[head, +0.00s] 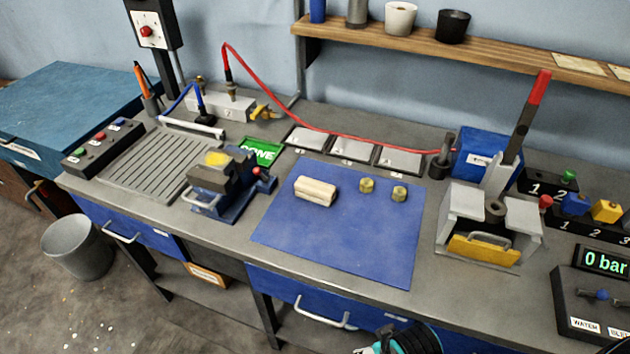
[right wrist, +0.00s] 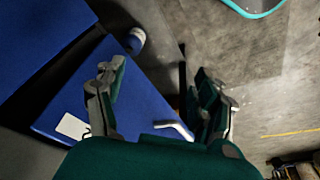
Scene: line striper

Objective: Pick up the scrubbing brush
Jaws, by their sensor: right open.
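A cream block (head: 315,191), which looks like the scrubbing brush, lies on the blue mat (head: 345,245) on the workbench. Its bristles cannot be made out. My right gripper (right wrist: 162,72) is open and empty in the right wrist view, in front of a blue drawer (right wrist: 130,100) with a pale handle. Part of my right arm shows at the bottom edge of the head view, below the bench front and apart from the block. The block is not seen in the right wrist view. My left gripper is not in view.
Two small brass nuts (head: 382,190) lie right of the block. A blue vise (head: 225,190) stands left of the mat and a lever press (head: 490,225) right of it. A red hose (head: 300,118) runs behind. The mat's front half is clear.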

